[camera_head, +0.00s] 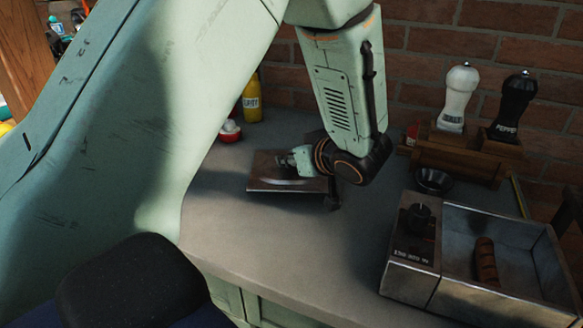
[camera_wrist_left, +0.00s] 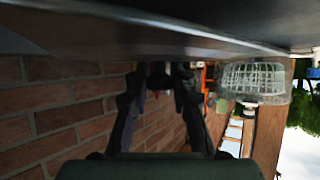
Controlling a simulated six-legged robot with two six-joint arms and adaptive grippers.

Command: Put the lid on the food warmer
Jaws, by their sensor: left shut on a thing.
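The food warmer (camera_head: 411,272) is a grey metal box at the lower right of the head view. It has a dark knob and an open basin holding one brown sausage (camera_head: 485,262). The metal lid (camera_head: 262,186) is a flat brownish-grey plate near the middle of the table, left of the warmer and apart from it. My left gripper (camera_head: 288,163) is at the lid's top and shut on it; the wrist partly hides the grip. The gripper's dark fingers show in the wrist view (camera_wrist_left: 158,80). My right gripper is in neither view.
A wooden rack (camera_head: 463,151) with a white shaker (camera_head: 458,97) and a black pepper mill (camera_head: 514,104) stands behind the warmer. A small dark bowl (camera_head: 433,181) is beside it. A yellow bottle (camera_head: 251,98) stands by the brick wall. Table (camera_head: 300,250) between lid and warmer is clear.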

